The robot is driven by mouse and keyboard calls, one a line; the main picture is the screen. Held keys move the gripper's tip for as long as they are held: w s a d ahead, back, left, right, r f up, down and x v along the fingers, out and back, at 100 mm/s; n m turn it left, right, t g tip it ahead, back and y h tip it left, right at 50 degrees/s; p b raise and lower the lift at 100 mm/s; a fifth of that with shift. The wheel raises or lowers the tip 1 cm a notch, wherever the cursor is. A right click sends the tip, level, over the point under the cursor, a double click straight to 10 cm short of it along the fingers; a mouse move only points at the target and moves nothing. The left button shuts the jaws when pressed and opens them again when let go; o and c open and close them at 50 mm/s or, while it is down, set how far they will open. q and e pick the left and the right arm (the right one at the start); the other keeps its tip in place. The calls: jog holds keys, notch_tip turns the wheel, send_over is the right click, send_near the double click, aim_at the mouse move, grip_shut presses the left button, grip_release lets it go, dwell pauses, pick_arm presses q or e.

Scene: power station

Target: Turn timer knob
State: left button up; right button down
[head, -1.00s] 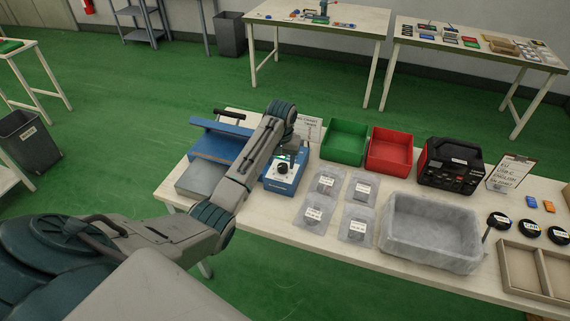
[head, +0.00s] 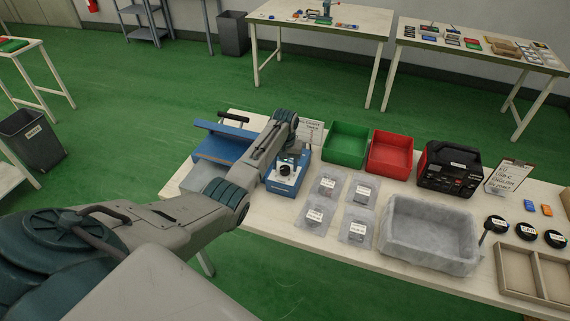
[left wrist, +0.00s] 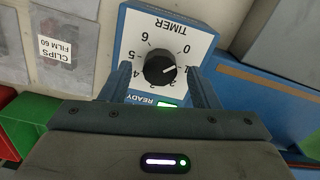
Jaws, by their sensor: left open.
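The timer box (head: 283,188) is blue with a white dial face and stands on the near table. Its black round knob (left wrist: 160,68) fills the middle of the left wrist view, with the scale upside down and a green READY light below. The knob's white mark points right, close to the 1. The knob also shows small in the head view (head: 285,170). My left gripper (left wrist: 159,72) is open, one finger on each side of the knob, with gaps visible; whether its tips reach knob depth I cannot tell. My right gripper is out of view.
A blue-and-grey machine (head: 222,145) stands left of the timer. Clear bags (head: 327,186), a green bin (head: 345,142), a red bin (head: 390,154) and a grey tray (head: 430,232) lie to the right. A sign (head: 311,130) stands behind the timer.

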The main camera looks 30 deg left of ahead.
pick_arm(q)
jog(key=shift+f, duration=0.4)
jog(key=shift+c, duration=0.5)
jog(key=c, duration=0.9)
